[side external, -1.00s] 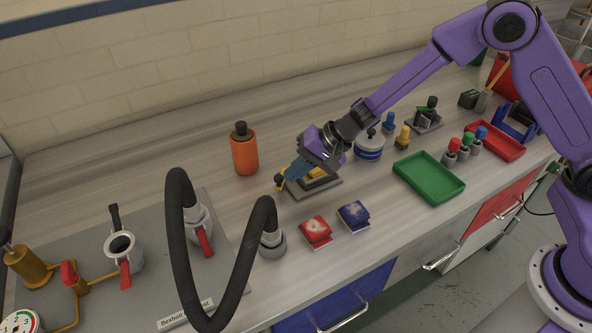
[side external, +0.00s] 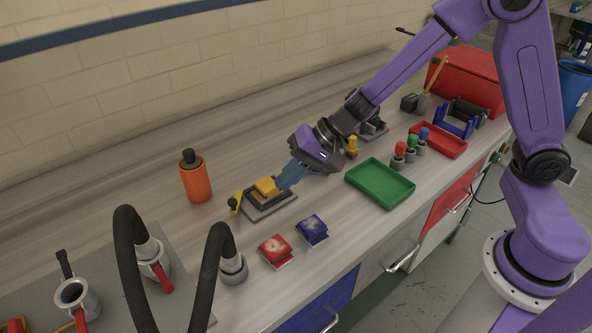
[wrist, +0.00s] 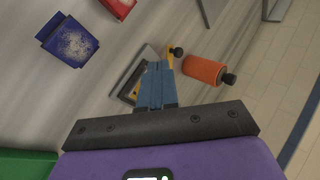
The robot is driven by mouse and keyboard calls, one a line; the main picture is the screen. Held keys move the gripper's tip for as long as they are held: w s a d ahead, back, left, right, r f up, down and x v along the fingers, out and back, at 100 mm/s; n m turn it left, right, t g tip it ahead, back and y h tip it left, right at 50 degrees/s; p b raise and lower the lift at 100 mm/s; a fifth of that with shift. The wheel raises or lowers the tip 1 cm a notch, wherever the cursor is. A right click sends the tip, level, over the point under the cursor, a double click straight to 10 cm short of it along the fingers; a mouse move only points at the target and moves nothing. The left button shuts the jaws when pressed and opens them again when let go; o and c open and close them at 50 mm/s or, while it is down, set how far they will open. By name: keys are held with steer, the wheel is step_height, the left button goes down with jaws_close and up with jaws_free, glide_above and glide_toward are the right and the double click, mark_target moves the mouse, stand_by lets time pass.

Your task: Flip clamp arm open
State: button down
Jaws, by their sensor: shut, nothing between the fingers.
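The clamp is a low dark grey base plate (side external: 270,208) on the bench with a yellow block (side external: 266,187) on it. The fingers (wrist: 156,68) hide part of the clamp in the wrist view.
An orange bottle (side external: 196,180) stands behind and left of the clamp. Red (side external: 276,251) and blue (side external: 312,231) packets lie in front. A green tray (side external: 380,184) is to the right, and black hoses (side external: 130,265) rise at the front left.

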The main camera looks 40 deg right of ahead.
steer(key=shift+s+d+r, duration=0.25)
steer(key=shift+s+r, duration=0.05)
steer(key=shift+r, duration=0.15)
steer(key=shift+s+d+r, duration=0.25)
steer(key=shift+s+r, duration=0.05)
steer(key=shift+r, duration=0.15)
